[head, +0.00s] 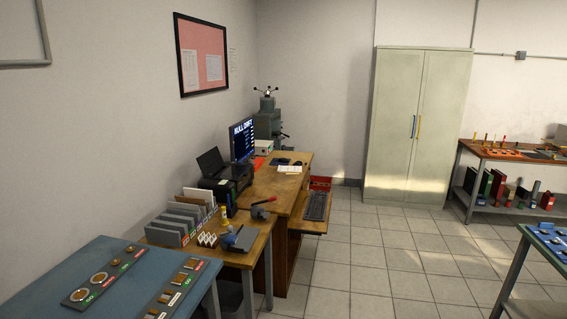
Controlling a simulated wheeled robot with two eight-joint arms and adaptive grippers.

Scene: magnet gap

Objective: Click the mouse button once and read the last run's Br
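A monitor (242,141) stands on the wooden desk (294,184) near the left wall, seen at a slant. Its dark screen has a large white heading that seems to read "NULL DRIFT", with smaller lines too small to read. A dark flat patch (280,161) lies on the desk, and a small dark thing (299,163) is beside it. I cannot tell whether either is the mouse. A keyboard (316,206) rests on a lower shelf at the desk's right side. Neither of my grippers is in view.
A lower wooden bench (252,256) with grey files (180,222) adjoins the desk. A blue table (130,297) fills the front left. A pale cabinet (417,125) stands at the back, with a loaded bench (510,151) to its right. The tiled floor (385,255) between is clear.

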